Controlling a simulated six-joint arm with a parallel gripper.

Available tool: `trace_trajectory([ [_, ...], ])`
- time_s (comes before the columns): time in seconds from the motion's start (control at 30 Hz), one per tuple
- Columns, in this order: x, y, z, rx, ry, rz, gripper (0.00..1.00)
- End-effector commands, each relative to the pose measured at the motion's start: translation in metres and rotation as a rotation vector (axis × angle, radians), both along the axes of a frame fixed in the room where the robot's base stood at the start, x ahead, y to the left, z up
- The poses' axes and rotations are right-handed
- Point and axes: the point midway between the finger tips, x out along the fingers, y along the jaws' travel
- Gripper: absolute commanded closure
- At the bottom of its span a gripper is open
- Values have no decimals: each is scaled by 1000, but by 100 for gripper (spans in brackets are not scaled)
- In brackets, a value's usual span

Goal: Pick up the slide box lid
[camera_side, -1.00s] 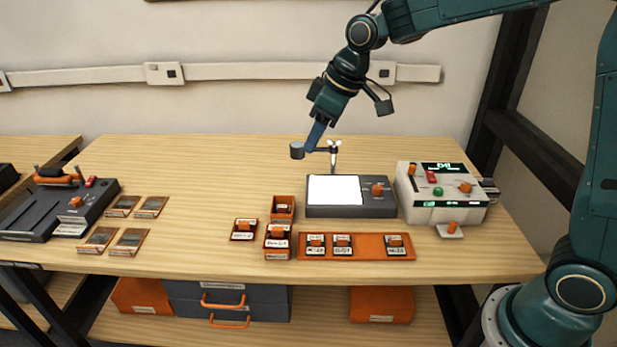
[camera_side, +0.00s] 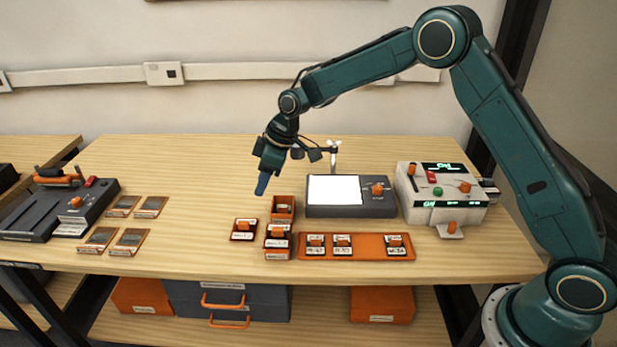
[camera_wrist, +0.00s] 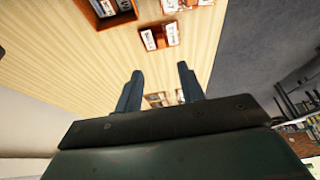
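An orange slide box (camera_side: 283,202) stands mid-table with its rear part open and pale slides inside. Small dark, white-labelled pieces with orange knobs sit around it: one at its front (camera_side: 278,243) and one just left of it (camera_side: 243,229). None is clearly marked as the lid, so I cannot tell which it is. My gripper (camera_side: 262,184) hangs above the table, behind and slightly left of the box, touching nothing. In the wrist view its two fingers (camera_wrist: 159,88) are apart and empty, with an orange box (camera_wrist: 108,12) and a small labelled piece (camera_wrist: 158,37) beyond them.
An orange tray (camera_side: 371,246) holds several labelled pieces at front right. A light panel (camera_side: 336,190) with a small stand behind it and a white control unit (camera_side: 440,195) are further right. Several framed slides (camera_side: 129,242) and a dark machine (camera_side: 70,205) lie left. Table between is clear.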

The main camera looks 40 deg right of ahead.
Motion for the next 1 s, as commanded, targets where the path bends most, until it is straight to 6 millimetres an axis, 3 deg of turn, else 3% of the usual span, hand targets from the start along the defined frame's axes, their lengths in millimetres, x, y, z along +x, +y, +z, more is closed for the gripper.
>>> trace_trajectory([
  [0.27, 3, 3, -11, 0, 2, -1, 61],
  [0.73, 20, 20, -69, 0, 2, -1, 61],
  [1.0, 23, 24, -79, 0, 0, -1, 61],
])
